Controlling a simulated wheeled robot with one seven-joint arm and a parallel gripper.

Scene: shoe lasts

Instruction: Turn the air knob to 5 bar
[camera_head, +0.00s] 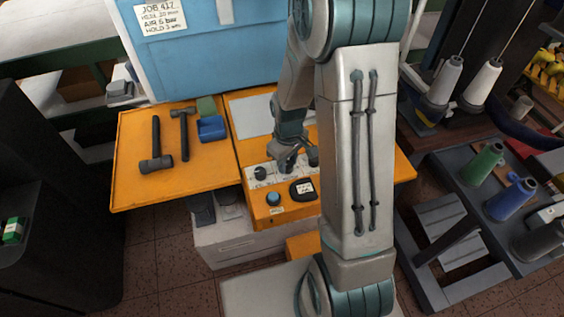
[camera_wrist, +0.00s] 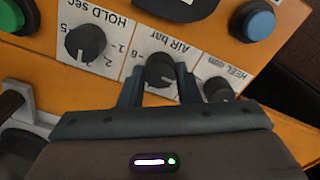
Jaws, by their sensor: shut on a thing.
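The black air knob (camera_wrist: 160,70) sits under the "AIR bar" label in the wrist view, which shows the panel upside down. My gripper (camera_wrist: 159,84) has one finger on each side of this knob and is shut on it.
The hold knob (camera_wrist: 85,42) and the heel knob (camera_wrist: 217,88) flank the air knob closely. A blue button (camera_head: 272,198) and a black labelled part (camera_head: 302,190) are on the box. Hammers (camera_head: 156,146) lie on the orange table (camera_head: 135,190). A job card (camera_head: 158,14) reads "AIR 5 bar".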

